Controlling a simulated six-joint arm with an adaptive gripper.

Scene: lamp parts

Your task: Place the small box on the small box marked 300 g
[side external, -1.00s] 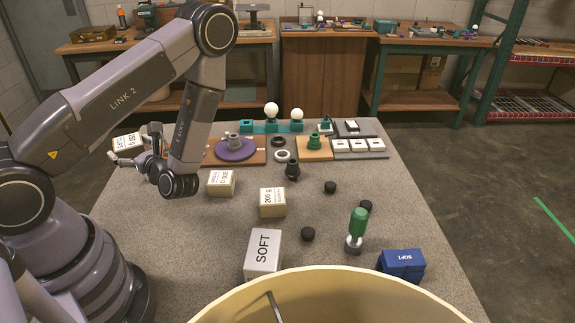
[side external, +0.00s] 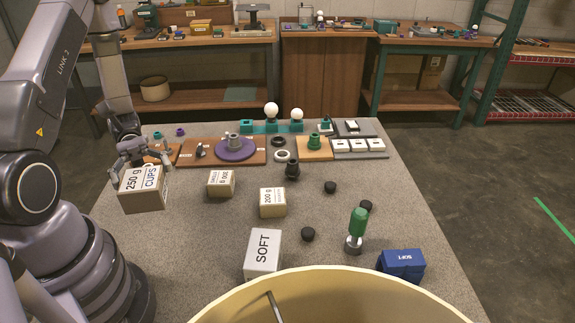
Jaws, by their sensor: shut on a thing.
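My gripper (side external: 141,163) is at the left edge of the grey table. It is shut on a small cardboard box (side external: 143,198) marked "250 g CUPS", with its fingers at the box's top sides. The box looks held above the table, roughly level; the exact gap under it cannot be told. A small box marked 300 g (side external: 221,184) sits on the table to the right of my gripper, its lettering upside down. Its top is bare.
A small box marked 200 g (side external: 272,203) stands further right. A white SOFT box (side external: 263,253), a green-handled tool (side external: 357,225) and a blue box (side external: 402,265) are nearer the front. A purple disc (side external: 234,149) lies behind the 300 g box. A large tan rim (side external: 330,280) fills the front.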

